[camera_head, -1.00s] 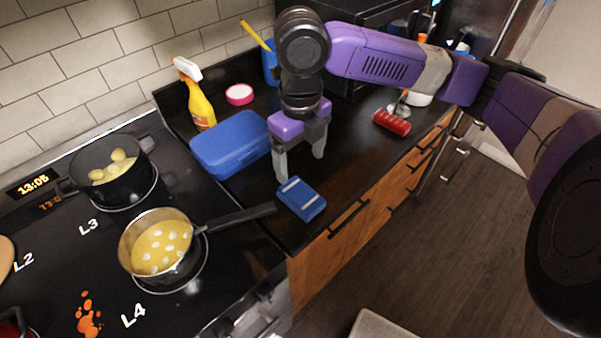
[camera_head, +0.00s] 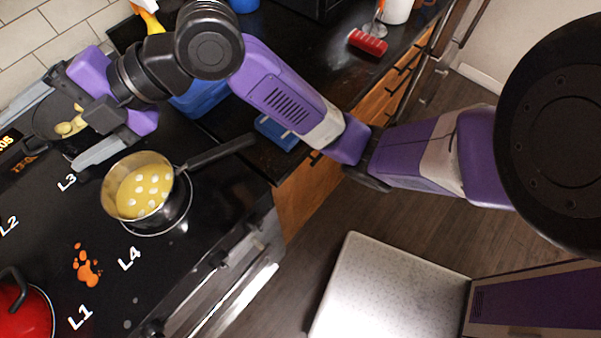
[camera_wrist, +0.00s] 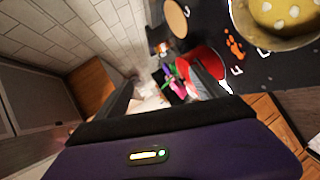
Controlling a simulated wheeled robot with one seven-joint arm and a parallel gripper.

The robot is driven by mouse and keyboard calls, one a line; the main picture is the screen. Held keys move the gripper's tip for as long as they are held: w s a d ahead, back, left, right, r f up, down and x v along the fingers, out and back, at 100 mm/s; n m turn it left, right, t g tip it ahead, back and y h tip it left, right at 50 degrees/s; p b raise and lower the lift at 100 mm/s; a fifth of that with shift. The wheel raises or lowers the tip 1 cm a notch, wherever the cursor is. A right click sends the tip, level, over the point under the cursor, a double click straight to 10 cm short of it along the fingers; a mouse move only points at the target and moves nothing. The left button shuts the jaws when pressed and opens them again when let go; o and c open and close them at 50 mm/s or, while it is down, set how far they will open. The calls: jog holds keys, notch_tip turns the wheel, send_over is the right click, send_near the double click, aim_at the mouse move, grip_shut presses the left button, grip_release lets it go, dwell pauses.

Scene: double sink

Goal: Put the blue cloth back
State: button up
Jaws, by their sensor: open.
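A small folded blue item with pale stripes, which looks like the blue cloth (camera_head: 277,133), lies on the dark counter near its front edge, partly behind my arm. My gripper (camera_head: 66,128) is open and empty. It is held over the stove by the back pot, well to the left of the cloth. In the wrist view, the open fingers (camera_wrist: 162,88) have nothing between them up close. The cloth does not show in the wrist view.
A saucepan (camera_head: 148,196) with yellow food sits on the stove, its handle reaching toward the counter. A pot (camera_head: 50,117) stands behind my gripper. A blue box (camera_head: 203,98) is partly hidden by my arm. A red pot (camera_head: 25,318) is at lower left. A red brush (camera_head: 367,42) lies farther back.

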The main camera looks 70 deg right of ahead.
jog(key=s+d+f+m+t+h, duration=0.1)
jog(key=s+f+m+t+h, duration=0.2)
jog(key=s+f+m+h, duration=0.65)
jog(key=s+d+f+m+t, duration=0.25)
jog(key=s+f+m, duration=0.3)
jog(key=m, duration=0.85)
jog(key=s+d+f, duration=0.1)
jog(key=s+d, duration=0.2)
jog(key=s, duration=0.7)
jog(key=s+d+g, duration=0.1)
jog(key=s+d, duration=0.2)
jog(key=s, duration=0.7)
jog(key=shift+s+d+f, duration=0.2)
jog(key=shift+f, duration=0.2)
